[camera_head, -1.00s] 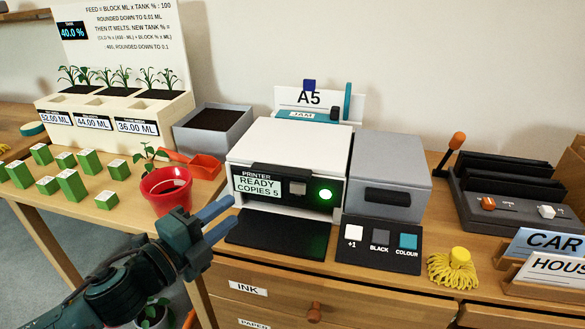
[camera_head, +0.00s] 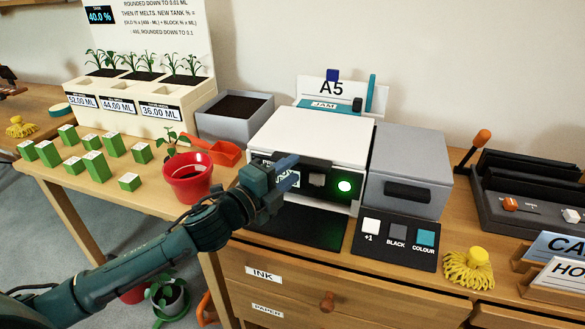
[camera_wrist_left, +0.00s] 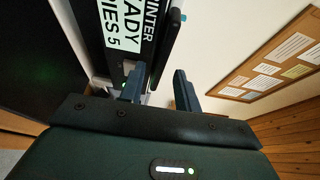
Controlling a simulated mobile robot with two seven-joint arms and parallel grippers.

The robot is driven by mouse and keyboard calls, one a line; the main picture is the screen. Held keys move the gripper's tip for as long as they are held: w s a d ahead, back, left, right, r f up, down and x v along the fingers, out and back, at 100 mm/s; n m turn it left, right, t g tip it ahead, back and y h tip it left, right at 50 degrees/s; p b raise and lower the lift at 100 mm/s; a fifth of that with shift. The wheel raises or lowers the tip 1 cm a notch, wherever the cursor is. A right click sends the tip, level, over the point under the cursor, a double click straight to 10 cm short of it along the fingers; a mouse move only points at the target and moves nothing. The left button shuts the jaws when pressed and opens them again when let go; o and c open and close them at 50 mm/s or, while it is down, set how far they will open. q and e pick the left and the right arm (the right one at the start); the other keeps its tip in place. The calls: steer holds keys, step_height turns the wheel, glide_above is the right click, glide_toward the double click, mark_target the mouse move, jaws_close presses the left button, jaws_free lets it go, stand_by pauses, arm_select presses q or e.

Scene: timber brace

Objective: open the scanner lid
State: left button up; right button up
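The white printer (camera_head: 312,135) stands on the wooden desk with its flat white top shut. No part is labelled as the scanner lid. My left gripper (camera_head: 288,173) is in front of the printer's panel, fingers apart and empty. In the left wrist view its two fingers (camera_wrist_left: 158,90) point toward the panel's edge (camera_wrist_left: 150,45); contact is unclear. My right gripper is not in view.
A button board (camera_head: 396,243) and a black tray (camera_head: 300,225) lie in front. A sign (camera_head: 333,88) and teal part (camera_head: 331,106) are behind. Drawers (camera_head: 290,290) are below.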

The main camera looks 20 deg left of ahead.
arm_select(q)
steer(key=shift+x, duration=0.8)
steer(key=shift+c, duration=0.4)
jaws_close()
